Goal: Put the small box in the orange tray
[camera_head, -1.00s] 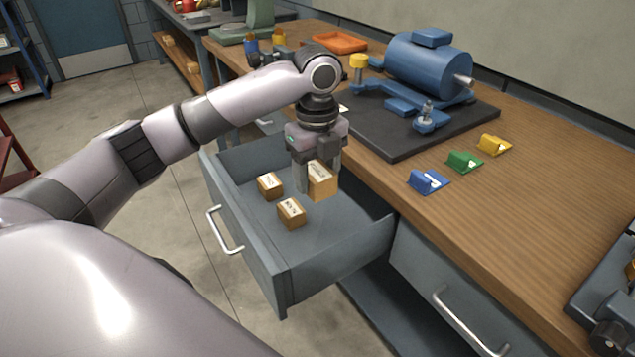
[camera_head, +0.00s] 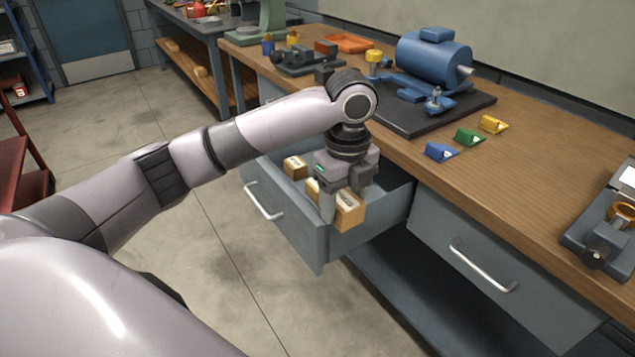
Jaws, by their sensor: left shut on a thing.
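My left gripper (camera_head: 343,200) is shut on a small cardboard box (camera_head: 350,214) with a pale label. It holds the box over the right side of the open grey drawer (camera_head: 345,245), in front of the drawer's side wall. Two similar boxes are in the drawer: one (camera_head: 294,167) is clear to see at the left, the other (camera_head: 312,188) is partly hidden behind the gripper. The orange tray (camera_head: 355,44) lies at the far end of the wooden bench, well beyond the gripper. My right gripper is not in view.
The wooden bench (camera_head: 540,190) carries a blue motor (camera_head: 432,62) on a dark mat, and blue (camera_head: 440,152), green and yellow holders. Dark tooling (camera_head: 295,60) and a red-brown block stand beside the tray. A device stands at the right edge. The bench front is clear.

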